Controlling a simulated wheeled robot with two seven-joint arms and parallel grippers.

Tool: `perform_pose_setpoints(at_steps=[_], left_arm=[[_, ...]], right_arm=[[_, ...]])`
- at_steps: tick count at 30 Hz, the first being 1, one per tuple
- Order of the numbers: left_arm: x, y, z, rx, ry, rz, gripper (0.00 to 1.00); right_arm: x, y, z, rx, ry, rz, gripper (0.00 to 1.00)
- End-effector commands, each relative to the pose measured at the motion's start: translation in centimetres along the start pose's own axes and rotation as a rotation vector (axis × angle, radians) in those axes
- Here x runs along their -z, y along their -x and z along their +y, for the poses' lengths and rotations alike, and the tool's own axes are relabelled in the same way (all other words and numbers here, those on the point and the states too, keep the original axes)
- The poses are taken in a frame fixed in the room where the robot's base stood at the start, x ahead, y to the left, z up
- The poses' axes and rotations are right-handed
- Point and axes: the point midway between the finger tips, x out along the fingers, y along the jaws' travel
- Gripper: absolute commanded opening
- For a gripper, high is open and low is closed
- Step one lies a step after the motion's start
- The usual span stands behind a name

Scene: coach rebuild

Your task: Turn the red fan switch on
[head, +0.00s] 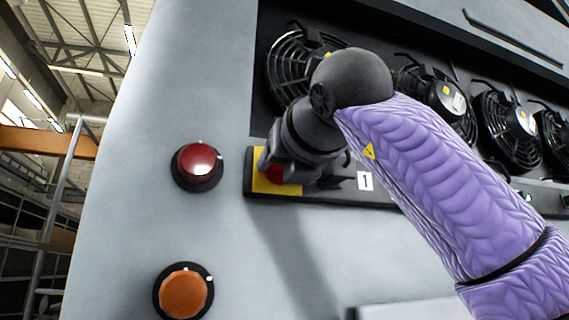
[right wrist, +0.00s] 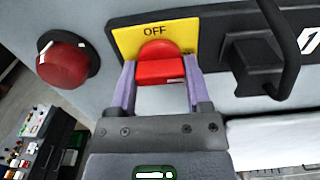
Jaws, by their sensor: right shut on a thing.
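The red fan switch (right wrist: 160,68) sits on a yellow plate (right wrist: 126,40) marked "OFF" in the right wrist view. In the head view the switch (head: 277,174) is mostly hidden by my right gripper (head: 272,164), which reaches it from the right on a purple-sleeved arm. In the right wrist view the two purple fingers of my right gripper (right wrist: 160,80) are on either side of the red switch, shut on it. My left gripper is not in view.
A dark red round knob (head: 197,160) and an orange knob (head: 183,292) are on the grey panel (head: 120,180) to the left. Several black fans (head: 505,130) line the recess above. A black connector with a cable (right wrist: 258,65) is right of the switch, by a "1" label (head: 365,181).

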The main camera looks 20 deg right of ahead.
Motion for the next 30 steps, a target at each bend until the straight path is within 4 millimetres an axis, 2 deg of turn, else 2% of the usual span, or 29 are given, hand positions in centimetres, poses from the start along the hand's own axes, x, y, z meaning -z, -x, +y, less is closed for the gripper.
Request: perform_pose_setpoints(at_steps=[5,6,10,17,20,25,30], left_arm=[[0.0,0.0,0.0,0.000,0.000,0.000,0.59],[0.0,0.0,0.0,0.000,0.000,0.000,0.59],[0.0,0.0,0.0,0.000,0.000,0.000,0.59],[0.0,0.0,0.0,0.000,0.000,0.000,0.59],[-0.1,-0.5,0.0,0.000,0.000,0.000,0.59],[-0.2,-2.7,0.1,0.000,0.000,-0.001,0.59],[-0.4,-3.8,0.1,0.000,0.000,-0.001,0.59]], right_arm=[[0.1,-0.1,0.0,0.000,-0.001,0.005,0.03],[0.1,-0.1,0.0,0.000,-0.001,0.005,0.70],[0.1,0.0,0.0,0.000,0.000,0.003,0.97],[0.0,0.0,0.0,0.000,0.000,0.001,0.97],[0.1,0.7,0.0,-0.001,0.000,-0.002,0.97],[0.5,4.8,0.0,-0.001,0.002,-0.005,0.97],[0.3,8.5,0.0,0.000,0.001,-0.002,0.97]])
